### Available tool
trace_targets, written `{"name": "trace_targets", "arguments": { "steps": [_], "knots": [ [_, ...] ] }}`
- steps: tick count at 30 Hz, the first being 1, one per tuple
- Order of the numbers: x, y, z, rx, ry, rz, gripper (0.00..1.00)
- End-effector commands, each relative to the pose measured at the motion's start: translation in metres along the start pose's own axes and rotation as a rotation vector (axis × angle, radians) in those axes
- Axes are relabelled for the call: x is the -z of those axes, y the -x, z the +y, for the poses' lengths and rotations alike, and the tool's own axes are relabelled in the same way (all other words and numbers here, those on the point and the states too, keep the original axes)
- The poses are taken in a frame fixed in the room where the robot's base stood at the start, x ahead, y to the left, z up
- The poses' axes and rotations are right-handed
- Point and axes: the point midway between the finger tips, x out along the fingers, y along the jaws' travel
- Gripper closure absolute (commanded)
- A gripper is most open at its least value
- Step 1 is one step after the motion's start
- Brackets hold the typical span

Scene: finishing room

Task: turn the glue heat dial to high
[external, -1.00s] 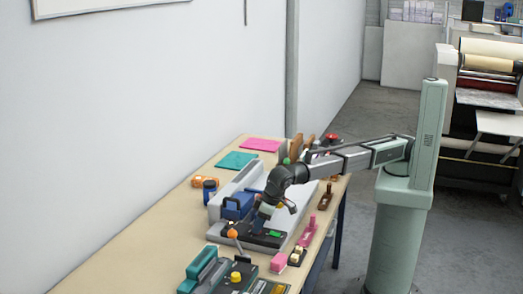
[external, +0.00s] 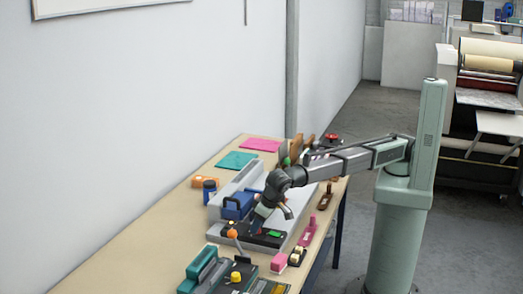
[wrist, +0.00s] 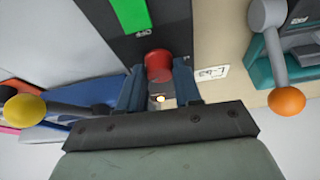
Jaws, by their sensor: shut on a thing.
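A round red dial (wrist: 158,66) sits on a dark panel (wrist: 175,18) in the wrist view. My gripper (wrist: 158,80) has its two blue-grey fingers on either side of the dial and is shut on it. No pointer or scale on the dial can be made out. A small lit spot (wrist: 160,99) shows between the fingers. In the external view my gripper (external: 256,220) points down at the dark panel (external: 265,239) on the grey machine, and the dial is hidden there.
A green switch (wrist: 130,12) marked OFF is just beyond the dial. A lever with an orange ball (wrist: 286,101) stands right, and one with a yellow ball (wrist: 24,110) left. A blue block (external: 238,205) and a pink object (external: 278,262) are nearby on the crowded bench.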

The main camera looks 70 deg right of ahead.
Motion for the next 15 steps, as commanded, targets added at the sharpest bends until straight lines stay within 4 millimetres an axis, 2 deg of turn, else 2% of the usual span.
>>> {"name": "trace_targets", "arguments": {
  "steps": [3,4,11,15],
  "knots": [
    [-0.0002,-0.0011,0.0002,-0.001,0.001,-0.001,0.97],
    [-0.0002,-0.0011,0.0002,-0.001,0.001,-0.001,0.66],
    [-0.0001,-0.0006,0.0002,0.0,0.001,-0.001,0.44],
    [0.0,-0.0004,0.0002,0.0,0.001,0.0,0.43]
  ]
}}
